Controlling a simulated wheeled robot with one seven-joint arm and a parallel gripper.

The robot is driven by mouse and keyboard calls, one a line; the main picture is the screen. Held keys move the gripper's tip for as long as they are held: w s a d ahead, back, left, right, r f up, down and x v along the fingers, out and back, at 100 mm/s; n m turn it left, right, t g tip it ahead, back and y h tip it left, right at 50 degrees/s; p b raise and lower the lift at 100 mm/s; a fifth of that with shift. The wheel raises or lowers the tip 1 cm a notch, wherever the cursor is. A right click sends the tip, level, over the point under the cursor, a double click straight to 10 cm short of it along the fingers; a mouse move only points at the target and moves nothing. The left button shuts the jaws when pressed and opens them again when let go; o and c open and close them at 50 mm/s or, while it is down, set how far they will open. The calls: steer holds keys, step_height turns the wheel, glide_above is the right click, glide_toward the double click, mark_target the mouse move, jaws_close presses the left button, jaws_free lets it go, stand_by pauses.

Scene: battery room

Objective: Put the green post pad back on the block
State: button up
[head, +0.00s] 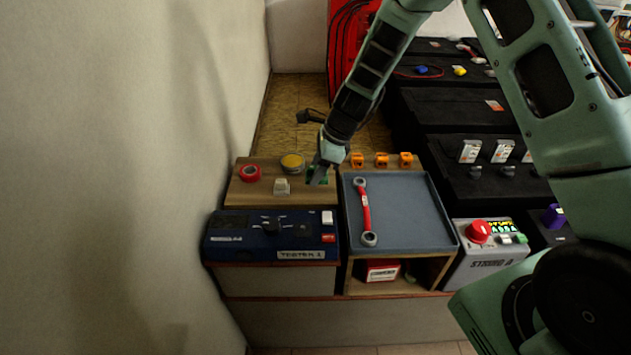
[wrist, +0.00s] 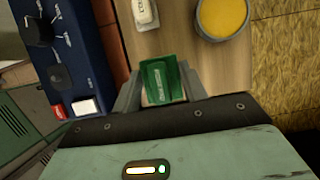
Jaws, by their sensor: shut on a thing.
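The green post pad (wrist: 163,81) is a small green piece with a lighter edge, between my gripper's two fingers in the wrist view. My gripper (head: 319,179) is shut on it, over the right part of the wooden top (head: 247,192) in the head view. The fingers hide much of the pad there. I cannot tell whether the pad touches the wood. A small white piece with dark lettering (head: 282,187) stands on the wood to the left of my gripper. I cannot tell which thing is the block.
A red tape roll (head: 250,173) and a yellow-topped round tin (head: 292,163) share the wooden top. A blue device (head: 270,236) stands in front. A grey tray (head: 408,215) with a red wrench (head: 365,212) lies to the right, with orange pieces (head: 381,160) behind it.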

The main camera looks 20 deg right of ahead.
steer(key=shift+f, duration=1.8)
steer(key=shift+f, duration=0.1)
steer(key=shift+f+b, duration=0.1)
steer(key=shift+b, duration=0.2)
steer(key=o, duration=0.9)
steer(key=shift+o, duration=0.2)
